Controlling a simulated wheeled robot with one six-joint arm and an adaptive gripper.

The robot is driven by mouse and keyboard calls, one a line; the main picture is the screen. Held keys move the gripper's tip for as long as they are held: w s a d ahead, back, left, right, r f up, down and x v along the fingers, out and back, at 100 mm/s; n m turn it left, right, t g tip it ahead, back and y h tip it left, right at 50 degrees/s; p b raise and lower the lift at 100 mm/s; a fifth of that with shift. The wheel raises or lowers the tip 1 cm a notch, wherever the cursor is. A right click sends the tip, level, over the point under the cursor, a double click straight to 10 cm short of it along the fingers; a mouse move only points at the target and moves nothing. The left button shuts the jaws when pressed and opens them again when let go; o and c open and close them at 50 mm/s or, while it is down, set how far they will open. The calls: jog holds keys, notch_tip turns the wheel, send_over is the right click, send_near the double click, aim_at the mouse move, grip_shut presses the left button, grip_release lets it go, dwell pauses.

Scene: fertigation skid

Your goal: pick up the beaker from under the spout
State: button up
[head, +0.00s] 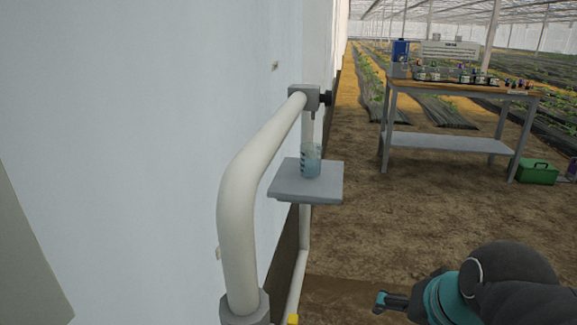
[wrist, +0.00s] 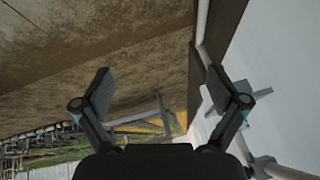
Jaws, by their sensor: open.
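The beaker (head: 311,160) is clear, holds bluish liquid and has dark marks on its side. It stands upright on a small grey shelf (head: 283,190) by the white wall, under the spout (head: 313,113) of a grey fitting. My gripper (head: 382,302) is low at the right of the head view, apart from the beaker and nearer to the camera. In the wrist view my gripper (wrist: 160,85) has its two fingers spread wide with nothing between them. I cannot make out the beaker in the wrist view.
A thick white pipe (head: 238,200) bends along the wall, left of the shelf. A workbench (head: 450,143) with bottles stands at the back right, with a green box (head: 537,173) beside it. Bare soil right of the shelf is open.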

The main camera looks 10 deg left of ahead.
jog(key=w+a+r+m+t+y, duration=0.1)
jog(key=w+a+r+m+y, duration=0.1)
jog(key=w+a+r+m, duration=0.5)
jog(key=w+a+m+y, duration=0.1)
jog(key=w+m+y, duration=0.3)
jog(key=w, duration=0.7)
jog(key=m+t+y, duration=0.2)
jog(key=m+t, duration=0.1)
jog(key=m, duration=1)
send_near(319, 158)
jog(key=shift+m, duration=0.3)
jog(key=x, duration=0.7)
jog(key=shift+w+a+f, duration=0.1)
jog(key=shift+a, duration=0.1)
jog(key=shift+x, duration=3.05)
jog(key=shift+c, duration=0.2)
jog(key=c, duration=1.4)
